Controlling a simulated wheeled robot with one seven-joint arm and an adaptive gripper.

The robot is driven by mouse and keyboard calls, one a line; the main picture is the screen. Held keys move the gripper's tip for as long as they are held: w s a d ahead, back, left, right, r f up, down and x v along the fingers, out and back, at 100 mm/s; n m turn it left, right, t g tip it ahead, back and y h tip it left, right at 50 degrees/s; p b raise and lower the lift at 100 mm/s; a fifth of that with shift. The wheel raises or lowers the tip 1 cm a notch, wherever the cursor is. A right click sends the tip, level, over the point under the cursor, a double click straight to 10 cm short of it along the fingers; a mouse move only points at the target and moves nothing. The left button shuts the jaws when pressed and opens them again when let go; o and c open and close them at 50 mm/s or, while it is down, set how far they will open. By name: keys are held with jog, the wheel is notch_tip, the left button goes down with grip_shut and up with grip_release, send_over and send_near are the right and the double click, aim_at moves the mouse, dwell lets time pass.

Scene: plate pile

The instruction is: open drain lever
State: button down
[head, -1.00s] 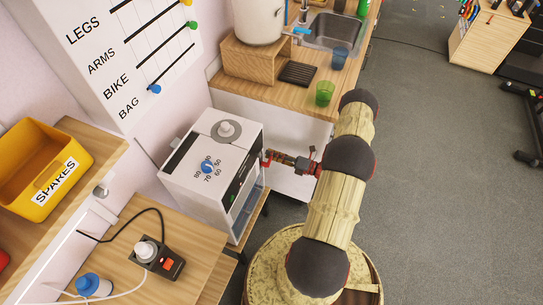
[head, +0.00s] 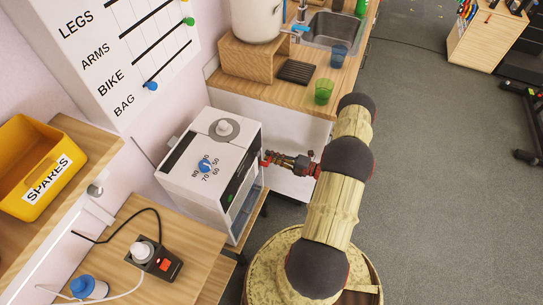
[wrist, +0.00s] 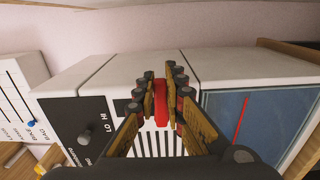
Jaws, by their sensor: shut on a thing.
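The white machine (head: 215,165) stands left of my arm, with a blue dial and a grey knob on top and a dark front panel. My gripper (head: 267,160) is at the machine's right side in the head view. In the wrist view my gripper (wrist: 161,98) is shut on a red lever (wrist: 161,105), with a finger on each side of it. The lever stands in front of the machine's white, slotted face. Its lower end and mounting are hard to see. In the head view the lever is too small to make out clearly.
In the wrist view a blue window (wrist: 255,125) with a red line lies right of the lever, and a dark panel with a knob (wrist: 84,137) lies left. A counter with a sink (head: 330,32) and a green cup (head: 323,91) is behind the machine. Open floor lies right.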

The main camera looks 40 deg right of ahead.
jog(key=c, duration=1.8)
grip_release()
jog(key=shift+c, duration=0.2)
jog(key=shift+s, duration=0.1)
jog(key=v, duration=1.1)
jog(key=shift+s+d, duration=0.15)
jog(key=shift+s, duration=0.25)
